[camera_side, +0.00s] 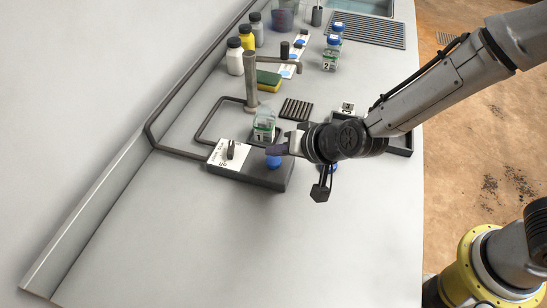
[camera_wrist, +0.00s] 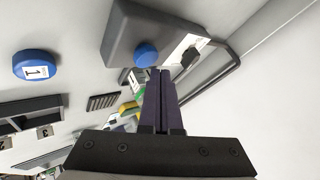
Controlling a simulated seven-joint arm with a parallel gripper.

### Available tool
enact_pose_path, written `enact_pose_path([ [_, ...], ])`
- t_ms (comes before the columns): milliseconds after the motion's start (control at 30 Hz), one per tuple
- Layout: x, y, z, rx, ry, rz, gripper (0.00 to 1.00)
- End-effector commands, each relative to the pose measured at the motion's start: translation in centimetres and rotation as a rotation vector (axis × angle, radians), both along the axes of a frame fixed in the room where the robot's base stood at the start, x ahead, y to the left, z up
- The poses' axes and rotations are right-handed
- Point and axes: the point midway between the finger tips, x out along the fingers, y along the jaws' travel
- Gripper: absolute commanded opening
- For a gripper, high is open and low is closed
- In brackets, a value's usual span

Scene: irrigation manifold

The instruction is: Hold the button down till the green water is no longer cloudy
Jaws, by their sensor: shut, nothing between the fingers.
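The blue button (camera_side: 273,163) sits on the right end of a dark grey box (camera_side: 250,176); it also shows in the wrist view (camera_wrist: 146,54). My gripper (camera_side: 272,150) is shut and empty, its dark purple fingertips (camera_wrist: 159,72) right by the button. I cannot tell whether they touch it or whether it is pressed. A clear jar marked 1 (camera_side: 263,127) with green in it stands behind the box, by the tap. It is too small to tell how cloudy the green water is.
A metal tap (camera_side: 251,80) and pipes stand behind the box. A blue cap marked 1 (camera_wrist: 36,65) lies on the counter. Jar 2 (camera_side: 330,60), a sponge (camera_side: 268,80), several bottles (camera_side: 235,57) and a black tray (camera_side: 400,143) are further off. The front counter is clear.

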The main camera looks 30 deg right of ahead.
Motion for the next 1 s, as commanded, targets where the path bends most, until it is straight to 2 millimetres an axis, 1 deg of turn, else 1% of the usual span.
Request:
enact_pose_path([
  [267,0.0,0.0,0.1,0.0,0.0,0.0,0.0],
  [367,0.0,0.0,0.4,0.002,-0.001,-0.001,0.0],
  [800,0.1,0.0,4.2,0.002,-0.002,-0.003,0.0],
  [1000,0.0,0.0,5.0,0.001,0.0,-0.001,0.0],
])
